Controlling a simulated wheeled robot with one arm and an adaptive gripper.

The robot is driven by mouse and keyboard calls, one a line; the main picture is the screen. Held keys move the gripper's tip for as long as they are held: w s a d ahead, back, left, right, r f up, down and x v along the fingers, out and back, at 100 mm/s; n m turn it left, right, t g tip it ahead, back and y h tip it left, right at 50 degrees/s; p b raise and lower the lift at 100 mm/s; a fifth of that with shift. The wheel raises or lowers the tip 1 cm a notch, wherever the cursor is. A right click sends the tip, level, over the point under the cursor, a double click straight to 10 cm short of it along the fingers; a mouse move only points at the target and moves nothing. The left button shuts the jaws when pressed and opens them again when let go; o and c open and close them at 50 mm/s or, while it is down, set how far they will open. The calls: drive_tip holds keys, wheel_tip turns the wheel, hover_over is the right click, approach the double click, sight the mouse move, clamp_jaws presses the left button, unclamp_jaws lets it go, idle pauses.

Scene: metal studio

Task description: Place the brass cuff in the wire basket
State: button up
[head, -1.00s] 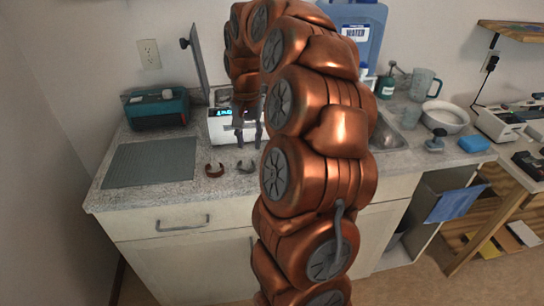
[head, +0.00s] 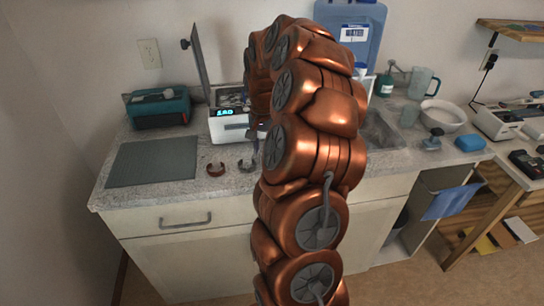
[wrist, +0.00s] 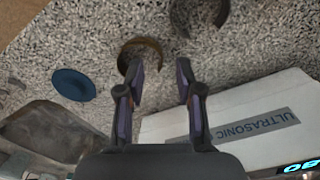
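The brass cuff (wrist: 148,44) lies on the speckled counter in the wrist view, just beyond the tip of my left-hand finger. That finger overlaps its lower part; I cannot tell whether they touch. My gripper (wrist: 160,76) is open and empty, its fingers well apart. In the head view my gripper is mostly hidden behind my arm, and I cannot make out the brass cuff. What looks like the wire basket (head: 230,97) sits in the open top of the white ultrasonic cleaner (head: 228,129), partly hidden by my arm. The cleaner also shows in the wrist view (wrist: 225,138).
A dark grey cuff (head: 247,165) and a copper-coloured cuff (head: 215,169) lie in front of the cleaner. A blue disc (wrist: 72,84) and a metal basin (wrist: 45,130) are left in the wrist view. A grey mat (head: 152,160) and teal box (head: 158,108) stand left.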

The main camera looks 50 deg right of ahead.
wheel_tip(320, 180, down, 2)
drive_tip(key=shift+f, duration=0.15)
clamp_jaws()
idle(0.3)
